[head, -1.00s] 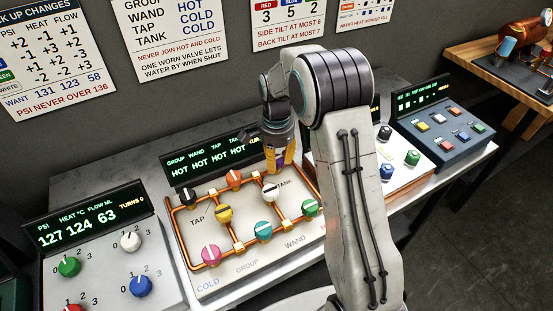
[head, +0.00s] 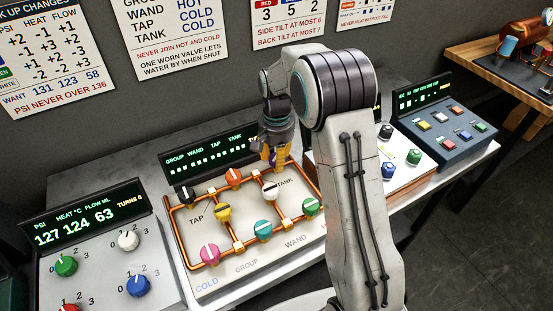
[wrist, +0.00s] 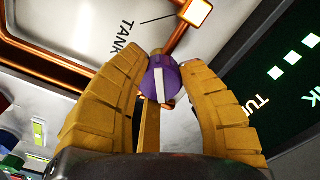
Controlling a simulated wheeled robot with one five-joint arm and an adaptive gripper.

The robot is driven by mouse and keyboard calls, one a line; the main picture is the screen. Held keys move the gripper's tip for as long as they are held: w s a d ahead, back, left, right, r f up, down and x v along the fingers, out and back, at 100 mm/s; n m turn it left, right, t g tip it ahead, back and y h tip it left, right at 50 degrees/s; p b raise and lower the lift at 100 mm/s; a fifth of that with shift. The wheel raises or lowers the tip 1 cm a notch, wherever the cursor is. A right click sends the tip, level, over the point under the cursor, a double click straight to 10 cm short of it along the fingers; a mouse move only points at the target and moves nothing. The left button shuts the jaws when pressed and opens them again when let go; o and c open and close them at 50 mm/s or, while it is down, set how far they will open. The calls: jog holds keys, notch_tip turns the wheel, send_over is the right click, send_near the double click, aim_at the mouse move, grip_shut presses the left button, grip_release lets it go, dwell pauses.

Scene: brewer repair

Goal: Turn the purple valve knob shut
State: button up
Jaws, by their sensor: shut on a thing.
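The purple valve knob (wrist: 164,82) shows in the wrist view between my yellow finger pads, with a white stripe across its top. My gripper (wrist: 170,70) is shut on it, one finger on each side. In the head view my gripper (head: 275,163) is at the back right of the valve panel (head: 215,283), near the TANK label. The purple knob is mostly hidden there behind the fingers. The panel's display (head: 212,157) shows GROUP, WAND, TAP and TANK with small square marks under them.
Other knobs stand close by on the copper pipes: white (head: 270,190), orange (head: 234,177), yellow (head: 223,212), teal (head: 263,231), green (head: 311,206), pink (head: 209,253) and black (head: 187,196). A dial panel (head: 100,270) is at left. A blue button box (head: 445,135) is at right.

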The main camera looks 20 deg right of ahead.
jog(key=n, duration=0.5)
jog(key=shift+n+b, duration=0.3)
jog(key=n, duration=0.5)
jog(key=shift+n, duration=0.4)
jog(key=o, duration=1.2)
notch_tip(320, 180, up, 12)
